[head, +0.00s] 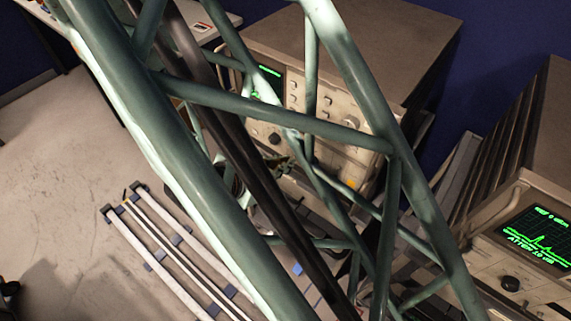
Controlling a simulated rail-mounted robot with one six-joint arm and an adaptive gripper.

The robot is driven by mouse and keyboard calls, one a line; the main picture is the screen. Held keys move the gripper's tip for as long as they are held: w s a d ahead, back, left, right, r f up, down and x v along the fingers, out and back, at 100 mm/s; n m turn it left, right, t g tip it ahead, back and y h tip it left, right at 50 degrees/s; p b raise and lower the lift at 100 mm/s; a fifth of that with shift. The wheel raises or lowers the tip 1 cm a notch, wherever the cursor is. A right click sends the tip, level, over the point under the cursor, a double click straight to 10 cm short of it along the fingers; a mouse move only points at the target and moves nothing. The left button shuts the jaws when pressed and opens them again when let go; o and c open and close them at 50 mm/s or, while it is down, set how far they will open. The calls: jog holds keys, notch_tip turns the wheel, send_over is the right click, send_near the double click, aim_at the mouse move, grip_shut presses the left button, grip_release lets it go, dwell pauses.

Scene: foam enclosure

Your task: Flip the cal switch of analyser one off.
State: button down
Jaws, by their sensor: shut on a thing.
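A beige analyser (340,125) with a dark green-lit screen, rows of buttons and several knobs stands at the upper middle. Green truss bars cross in front of its panel. What looks like my gripper (284,163) shows small and dark between the bars, at the lower part of that panel. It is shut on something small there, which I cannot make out. The cal switch itself and its position cannot be told from this view. No label here tells which analyser is number one.
A second analyser (540,235) with a lit green trace stands at the right. White rails with blue-grey blocks (180,250) lie on the pale floor at the lower left. The floor (60,185) at the far left is mostly clear.

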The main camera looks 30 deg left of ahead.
jog(key=shift+f+t+b, duration=0.35)
jog(key=shift+t+b, duration=0.2)
jog(key=shift+t, duration=0.25)
jog(key=c, duration=2.9)
grip_release()
jog(key=shift+o, duration=0.2)
jog(key=shift+s, duration=0.15)
jog(key=v, duration=1.1)
jog(key=shift+s, duration=0.4)
jog(key=shift+a+r, duration=0.1)
